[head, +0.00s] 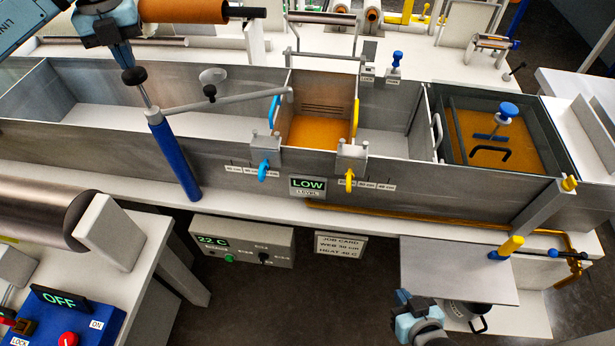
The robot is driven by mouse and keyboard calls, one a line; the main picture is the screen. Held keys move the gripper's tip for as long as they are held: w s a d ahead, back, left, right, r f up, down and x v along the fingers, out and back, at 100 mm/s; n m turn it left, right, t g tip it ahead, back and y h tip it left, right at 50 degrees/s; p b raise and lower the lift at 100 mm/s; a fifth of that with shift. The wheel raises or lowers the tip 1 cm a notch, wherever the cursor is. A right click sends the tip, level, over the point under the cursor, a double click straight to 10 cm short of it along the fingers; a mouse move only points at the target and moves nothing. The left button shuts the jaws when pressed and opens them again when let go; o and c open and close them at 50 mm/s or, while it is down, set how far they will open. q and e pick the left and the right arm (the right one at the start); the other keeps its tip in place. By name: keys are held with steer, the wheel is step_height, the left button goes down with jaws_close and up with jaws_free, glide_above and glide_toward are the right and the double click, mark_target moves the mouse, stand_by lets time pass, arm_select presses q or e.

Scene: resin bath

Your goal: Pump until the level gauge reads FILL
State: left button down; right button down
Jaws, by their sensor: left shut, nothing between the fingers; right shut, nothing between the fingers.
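The level gauge (308,187) on the front of the bath reads LOW. The pump is a blue cylinder (174,155) standing tilted at the bath's front left. Its thin rod rises to a black knob (134,75), and a grey spout (235,100) runs right toward the orange resin compartment (318,132). My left gripper (124,55) is shut and empty, just above the knob; I cannot tell whether it touches. My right gripper (406,300) is low at the front right, shut and empty, by the edge of a grey plate; its fingertips are hard to make out.
Blue (263,171) and yellow (349,180) clamps sit on the bath's front wall. A glass-walled tank (490,145) with orange liquid stands right. The grey plate (455,268) is near my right arm. A blue switch box (66,318) reading OFF is lower left.

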mark_target(133, 72)
stand_by(0.5)
arm_select(q)
step_height(133, 72, down, 6)
steer(key=b, duration=0.4)
steer(key=shift+f, duration=0.2)
steer(key=shift+r, duration=0.1)
step_height(133, 72, up, 6)
steer(key=p, duration=0.3)
steer(key=shift+r+p, duration=0.2)
steer(key=shift+p, duration=0.2)
steer(key=shift+f, duration=0.1)
